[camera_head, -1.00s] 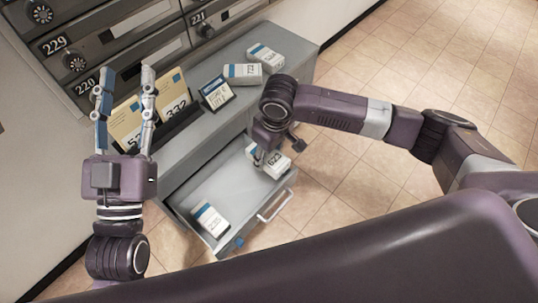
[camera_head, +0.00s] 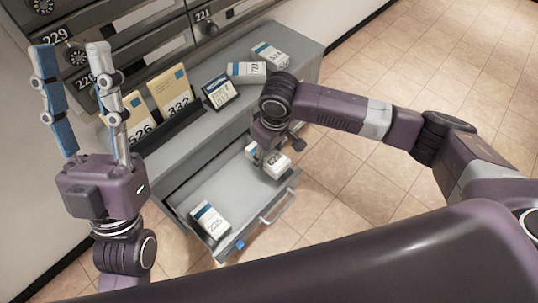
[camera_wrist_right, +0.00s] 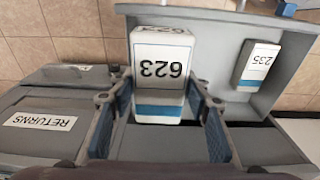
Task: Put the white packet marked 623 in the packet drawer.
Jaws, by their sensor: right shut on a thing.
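The white packet marked 623 (camera_head: 276,164) has a blue band and is held by my right gripper (camera_head: 262,158) over the right part of the open drawer (camera_head: 244,186). In the right wrist view the packet (camera_wrist_right: 159,70) sits between the two fingers of the right gripper (camera_wrist_right: 160,112), number upside down. The drawer (camera_wrist_right: 215,48) lies under and beyond it there. Whether the packet touches the drawer floor I cannot tell. My left gripper (camera_head: 78,98) is open and empty, fingers pointing up, in front of the mailboxes at the left.
Another white packet, 235 (camera_head: 211,219), lies in the drawer's near left part; it also shows in the right wrist view (camera_wrist_right: 258,64). Two more packets (camera_head: 246,72) (camera_head: 270,56) lie on the counter. Envelopes 526 (camera_head: 140,115) and 332 (camera_head: 171,92) stand in a rack. A RETURNS label (camera_wrist_right: 39,121) shows at left.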

